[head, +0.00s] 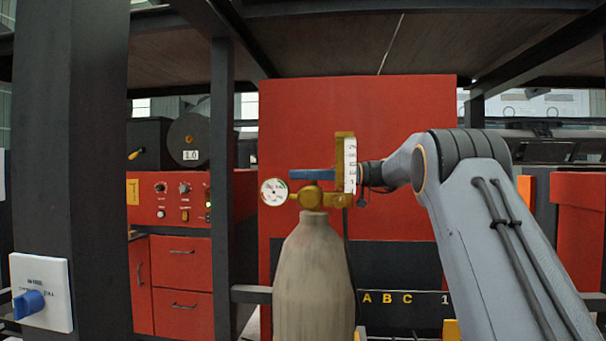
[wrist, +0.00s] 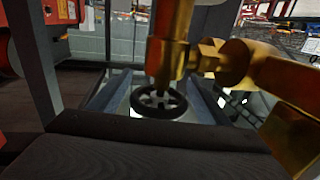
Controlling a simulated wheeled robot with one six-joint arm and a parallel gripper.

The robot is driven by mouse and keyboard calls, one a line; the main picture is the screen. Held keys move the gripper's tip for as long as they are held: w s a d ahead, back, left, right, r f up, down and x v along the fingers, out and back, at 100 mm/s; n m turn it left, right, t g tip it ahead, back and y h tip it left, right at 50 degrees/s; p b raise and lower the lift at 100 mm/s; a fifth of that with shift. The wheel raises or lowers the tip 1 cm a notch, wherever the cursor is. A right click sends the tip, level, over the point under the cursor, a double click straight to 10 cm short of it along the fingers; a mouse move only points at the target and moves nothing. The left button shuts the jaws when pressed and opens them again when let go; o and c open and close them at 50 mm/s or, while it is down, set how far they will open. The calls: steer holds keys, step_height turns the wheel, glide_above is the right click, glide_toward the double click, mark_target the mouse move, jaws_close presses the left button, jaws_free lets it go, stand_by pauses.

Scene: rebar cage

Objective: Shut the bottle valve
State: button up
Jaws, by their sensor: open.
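A beige gas bottle (head: 313,280) stands upright, with a brass valve body (head: 311,196) on top. A blue bar-like handle (head: 312,174) lies level just above the brass. A round white gauge (head: 273,191) sits at the left. A brass-framed white scale tube (head: 349,165) stands upright at the right. My gripper (head: 372,176) is open at the right of the tube, its tips partly hidden. In the wrist view, brass fittings (wrist: 225,60) are close, and a dark spoked handwheel (wrist: 158,102) shows below a brass stem. I cannot tell whether they touch.
A dark post (head: 70,150) with a blue-knobbed white switch (head: 40,292) stands at the left. A red panel (head: 400,110) is behind the bottle. A red cabinet (head: 180,262) stands further left. Dark beams cross overhead. A dark ribbed surface (wrist: 150,152) fills the wrist view's lower edge.

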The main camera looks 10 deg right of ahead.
steer(key=c, duration=1.1)
steer(key=shift+o, duration=0.2)
steer(key=shift+w+f+t+b, duration=0.15)
steer(key=shift+t+b, duration=0.15)
steer(key=shift+b, duration=0.65)
steer(key=m+t+b, duration=0.1)
steer(key=b, duration=0.2)
steer(key=shift+w+t, duration=0.15)
steer(key=shift+t, duration=0.15)
steer(key=m+t+b, duration=0.1)
steer(key=b, duration=0.1)
steer(key=m+t+h+b, duration=0.1)
steer(key=b, duration=0.1)
steer(key=shift+w+d+t+b, duration=0.15)
steer(key=shift+w+t+b, duration=0.05)
steer(key=shift+t+b, duration=0.15)
steer(key=o, duration=1.1)
steer(key=shift+c, duration=0.2)
steer(key=shift+s+d, duration=0.1)
